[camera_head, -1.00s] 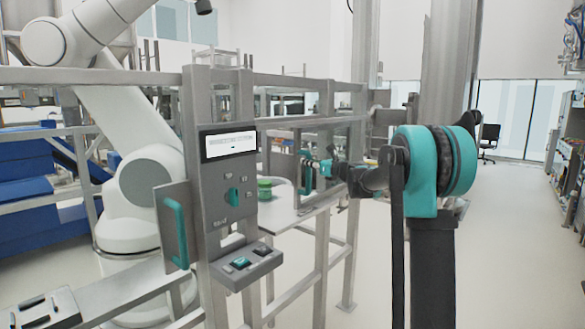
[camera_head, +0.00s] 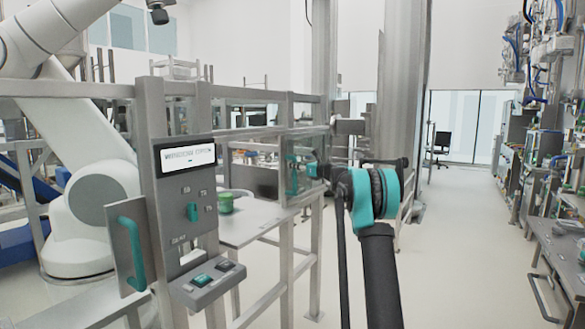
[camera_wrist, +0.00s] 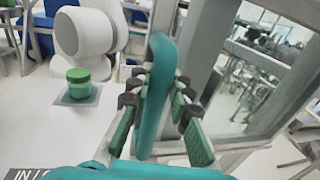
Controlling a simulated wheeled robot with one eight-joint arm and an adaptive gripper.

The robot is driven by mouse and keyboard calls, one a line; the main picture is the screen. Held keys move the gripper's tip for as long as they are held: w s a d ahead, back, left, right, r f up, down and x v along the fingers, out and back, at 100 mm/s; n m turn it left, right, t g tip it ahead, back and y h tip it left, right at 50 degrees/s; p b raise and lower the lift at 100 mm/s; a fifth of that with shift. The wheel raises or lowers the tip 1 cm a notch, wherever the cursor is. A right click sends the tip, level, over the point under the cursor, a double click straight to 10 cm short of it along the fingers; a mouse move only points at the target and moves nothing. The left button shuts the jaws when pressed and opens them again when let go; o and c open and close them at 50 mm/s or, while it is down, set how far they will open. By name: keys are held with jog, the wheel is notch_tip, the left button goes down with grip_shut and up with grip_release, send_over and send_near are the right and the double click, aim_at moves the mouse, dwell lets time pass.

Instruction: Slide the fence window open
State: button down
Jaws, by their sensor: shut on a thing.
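The fence window is a clear framed panel (camera_head: 307,165) at the right end of the fence, in front of the column. Its upright teal handle (camera_head: 291,176) is on its left side; it also shows in the wrist view (camera_wrist: 157,85). My gripper (camera_head: 304,170) is at that handle. In the wrist view my gripper (camera_wrist: 160,112) has green finger pads on both sides of the handle and is shut on it. Left of the panel, the fence opening shows the table with a green jar (camera_head: 226,202), with no pane visible across it.
A control box (camera_head: 188,200) with buttons and a teal-handled plate (camera_head: 131,255) stand on the near fence left of my arm. A white robot arm (camera_head: 95,190) is behind the fence. Open floor (camera_head: 450,250) lies right of my arm, with a bench (camera_head: 560,250) beyond.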

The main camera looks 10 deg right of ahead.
jog(key=c, duration=1.4)
grip_release()
jog(key=shift+o, duration=0.2)
jog(key=v, duration=1.2)
jog(key=s+a+f+n+g+h, duration=0.1)
jog(key=s+a+f+n+g, duration=0.15)
jog(key=s+f+n, duration=0.5)
jog(key=s+a+f+n+g+h, duration=0.2)
jog(key=s+a+f, duration=0.2)
jog(key=s, duration=0.6)
jog(key=s+a+f+n+g+h, duration=0.1)
jog(key=s+a+f+n+g, duration=0.1)
jog(key=s+a+f+n, duration=0.5)
jog(key=s+d+f+n+g+h, duration=0.1)
jog(key=s+d+f+n+h, duration=0.1)
jog(key=s+f, duration=0.4)
jog(key=s+d+f+n+g+h, duration=0.1)
jog(key=s+d+f+n+h, duration=0.2)
jog(key=s, duration=1.4)
jog(key=s+d+f+n+g+h, duration=0.1)
jog(key=s+d+f+n+h, duration=0.1)
jog(key=s+d+f+n, duration=0.4)
jog(key=s+f, duration=0.4)
jog(key=s, duration=0.1)
jog(key=shift+s+h, duration=0.3)
jog(key=shift+h, duration=0.1)
